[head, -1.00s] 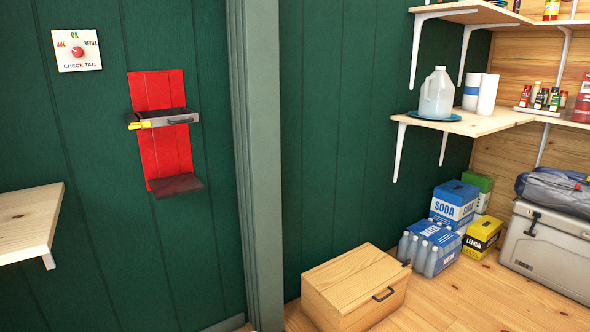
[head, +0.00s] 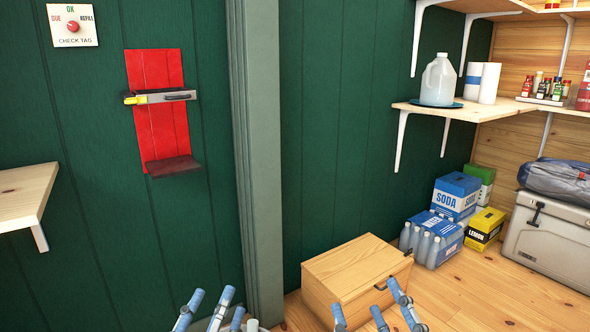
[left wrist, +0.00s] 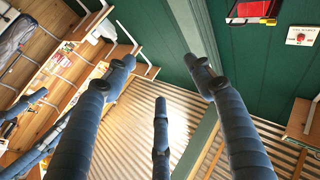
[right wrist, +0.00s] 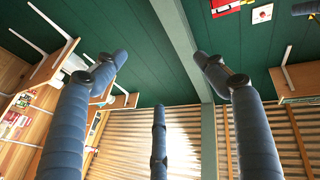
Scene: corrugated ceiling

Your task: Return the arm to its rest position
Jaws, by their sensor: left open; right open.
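My left gripper (head: 210,312) shows at the bottom of the head view, left of the wooden box, with its blue-tipped fingers pointing up. My right gripper (head: 375,312) shows at the bottom in front of the wooden box. In the left wrist view the fingers of my left gripper (left wrist: 160,85) are spread wide with nothing between them. In the right wrist view the fingers of my right gripper (right wrist: 158,85) are also spread and empty. Both grippers are open, and most of both arms is below the head view.
A wooden box (head: 345,275) stands on the floor close to my right gripper. A green wall with a red panel (head: 160,120) and bracket faces me. A wooden shelf (head: 22,195) juts in at left. Soda packs (head: 455,195) and a grey cooler (head: 550,240) stand at right.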

